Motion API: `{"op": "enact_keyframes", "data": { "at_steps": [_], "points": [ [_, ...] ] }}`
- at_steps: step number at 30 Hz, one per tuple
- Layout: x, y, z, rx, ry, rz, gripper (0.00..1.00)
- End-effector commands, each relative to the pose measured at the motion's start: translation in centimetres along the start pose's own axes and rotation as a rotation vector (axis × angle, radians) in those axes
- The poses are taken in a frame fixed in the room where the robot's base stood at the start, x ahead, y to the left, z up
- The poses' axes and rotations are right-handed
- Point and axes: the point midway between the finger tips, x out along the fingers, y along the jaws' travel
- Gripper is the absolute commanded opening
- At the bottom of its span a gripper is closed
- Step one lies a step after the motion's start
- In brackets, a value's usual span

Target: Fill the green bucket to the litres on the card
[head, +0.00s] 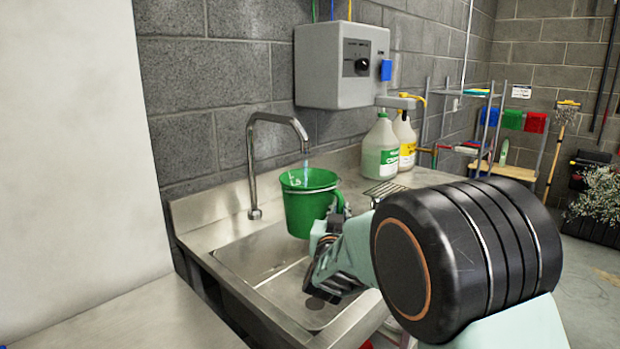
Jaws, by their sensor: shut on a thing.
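The green bucket (304,212) hangs upright over the sink basin, below the spout of the curved steel tap (252,165). A thin stream of water (305,172) falls from the spout into the bucket. The water level inside is not clear from here. My gripper (338,212) is shut on the bucket at its right side, by the handle. My arm hides part of the sink's right side. A small white card (521,91) is on the far wall, but its writing is too small to read, and I cannot tell if it is the task's card.
The steel sink (245,262) has its basin under the bucket. A grey dispenser box (340,65) is on the block wall. Two jugs, one green-labelled (381,150) and one yellow-labelled (405,138), stand behind the bucket. A wire rack (490,125) stands farther right.

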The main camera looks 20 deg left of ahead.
Motion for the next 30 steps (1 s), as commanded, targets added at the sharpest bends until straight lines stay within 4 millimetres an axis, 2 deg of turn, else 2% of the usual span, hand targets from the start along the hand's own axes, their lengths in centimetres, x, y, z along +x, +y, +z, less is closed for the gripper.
{"op": "enact_keyframes", "data": {
  "at_steps": [1,10,13,30],
  "points": [
    [0.1,0.0,-0.7,0.006,0.013,0.001,0.0],
    [0.1,0.1,-0.7,0.006,0.013,0.002,0.0],
    [-0.1,0.7,-0.6,0.006,0.014,0.003,0.0],
    [-2.9,9.8,-0.6,0.005,0.017,0.004,0.0]
  ]
}}
